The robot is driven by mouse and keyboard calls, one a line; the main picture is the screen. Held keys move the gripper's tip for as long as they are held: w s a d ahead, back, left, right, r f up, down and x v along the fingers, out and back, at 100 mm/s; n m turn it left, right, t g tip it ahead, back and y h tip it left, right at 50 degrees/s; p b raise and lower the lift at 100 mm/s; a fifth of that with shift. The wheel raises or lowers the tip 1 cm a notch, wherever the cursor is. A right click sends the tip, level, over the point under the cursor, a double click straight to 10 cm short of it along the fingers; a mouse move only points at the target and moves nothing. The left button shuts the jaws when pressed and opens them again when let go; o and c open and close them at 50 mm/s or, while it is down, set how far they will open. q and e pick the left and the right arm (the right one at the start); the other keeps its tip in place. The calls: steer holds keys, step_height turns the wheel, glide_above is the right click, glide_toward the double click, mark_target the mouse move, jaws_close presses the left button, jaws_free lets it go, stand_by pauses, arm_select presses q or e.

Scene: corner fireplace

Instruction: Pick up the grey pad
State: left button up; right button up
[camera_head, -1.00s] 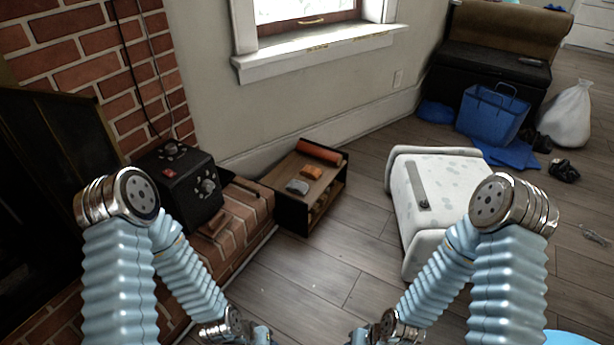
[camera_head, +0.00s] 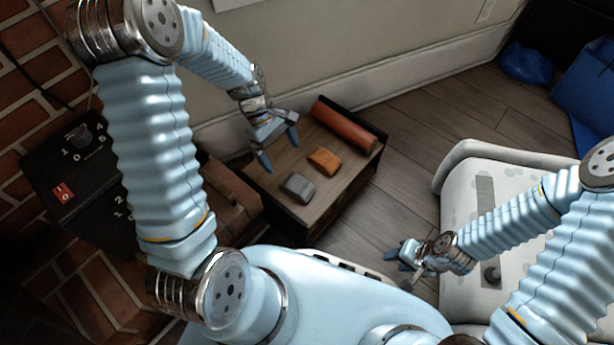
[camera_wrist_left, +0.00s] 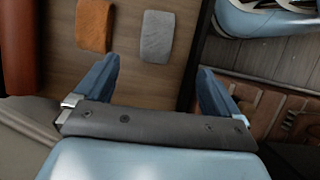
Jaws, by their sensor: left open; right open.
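The grey pad (camera_head: 298,187) lies on the wooden top of a small low table (camera_head: 330,203), near its left front edge. It also shows in the left wrist view (camera_wrist_left: 157,37), above the gap between the fingers. My left gripper (camera_head: 279,149) is open and empty, behind and a little left of the pad in the head view and apart from it. Its fingers also show in the left wrist view (camera_wrist_left: 156,88). My right gripper (camera_head: 400,258) is open and empty, in front and to the right of the table, near the white upholstered seat.
An orange pad (camera_head: 324,161) lies next to the grey pad. A reddish-orange roll (camera_head: 343,126) lies along the table's back edge. A brick ledge (camera_head: 229,194) and a black box with dials (camera_head: 80,178) stand to the left. The white seat (camera_head: 462,192) stands to the right.

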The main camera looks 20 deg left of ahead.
mark_target(297, 182)
arm_select(q)
steer(key=b+x, duration=0.1)
steer(key=x, duration=0.3)
steer(key=b+x, duration=0.1)
steer(key=x, duration=0.2)
steer(key=shift+w+d+f, duration=0.15)
steer(key=shift+w+f, duration=0.05)
steer(key=shift+f, duration=0.2)
steer(key=b+x, duration=0.2)
steer(key=x, duration=0.3)
steer(key=shift+w, duration=0.1)
steer(key=c, duration=1.1)
